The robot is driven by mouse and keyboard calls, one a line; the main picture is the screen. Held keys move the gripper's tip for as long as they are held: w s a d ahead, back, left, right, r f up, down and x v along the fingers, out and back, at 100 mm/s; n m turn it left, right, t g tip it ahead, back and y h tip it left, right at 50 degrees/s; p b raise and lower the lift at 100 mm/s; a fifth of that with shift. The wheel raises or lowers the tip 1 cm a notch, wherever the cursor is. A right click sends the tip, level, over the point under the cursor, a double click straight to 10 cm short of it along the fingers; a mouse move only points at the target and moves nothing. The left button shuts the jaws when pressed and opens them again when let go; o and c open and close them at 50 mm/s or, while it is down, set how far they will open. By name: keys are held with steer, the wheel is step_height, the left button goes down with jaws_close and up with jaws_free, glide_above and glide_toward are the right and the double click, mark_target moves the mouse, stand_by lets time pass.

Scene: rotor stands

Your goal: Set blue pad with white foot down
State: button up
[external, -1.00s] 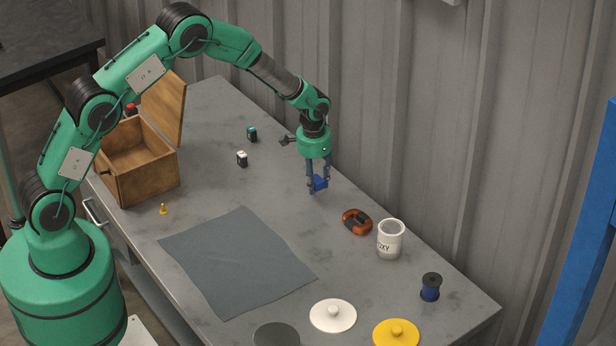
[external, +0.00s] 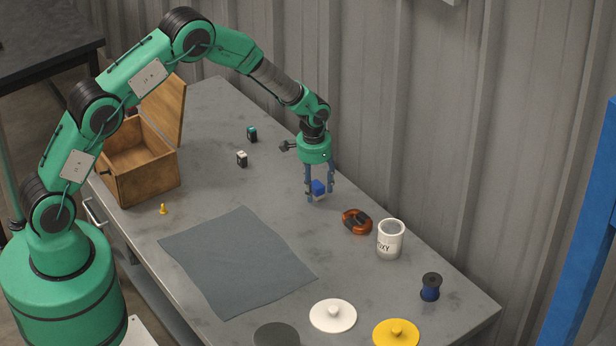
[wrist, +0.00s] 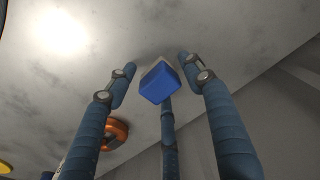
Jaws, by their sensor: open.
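The blue pad with white foot (external: 318,188) is a small block at the back of the grey table, left of the orange and black coil. Its white foot shows below the blue part. It also shows in the wrist view (wrist: 161,83), between the fingers, with a gap on either side. My gripper (external: 319,193) is open around the pad, its fingers pointing down near the table top. The fingers also show in the wrist view (wrist: 155,72). The pad appears to rest on the table.
The orange and black coil (external: 357,221), the white pot (external: 390,240) and a blue spool (external: 431,287) stand to the right. Two small blocks (external: 242,158) (external: 252,134) stand to the left. A grey cloth (external: 237,262) lies in front. The corrugated wall (external: 440,130) is close behind.

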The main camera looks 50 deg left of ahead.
step_height(320, 180, up, 12)
steer(key=p, duration=0.2)
steer(key=shift+s+p, duration=0.35)
steer(key=shift+s, duration=0.05)
steer(key=shift+d+r, duration=0.1)
steer(key=shift+r, duration=0.05)
stand_by(0.6)
step_height(320, 180, up, 18)
steer(key=t, duration=0.1)
glide_above(314, 185)
steer(key=s, duration=0.9)
steer(key=s+r+t, duration=0.1)
steer(key=s+r, duration=1)
steer(key=r, duration=0.1)
steer(key=s+r+t, duration=0.1)
steer(key=s+r, duration=0.2)
steer(key=s, duration=1.2)
steer(key=s+r+t, duration=0.1)
steer(key=s+r, duration=0.2)
steer(key=s, duration=1.3)
steer(key=shift+s+a+r+n+t, duration=0.15)
steer(key=shift+s+a+n+t, duration=0.15)
steer(key=shift+a+t, duration=0.15)
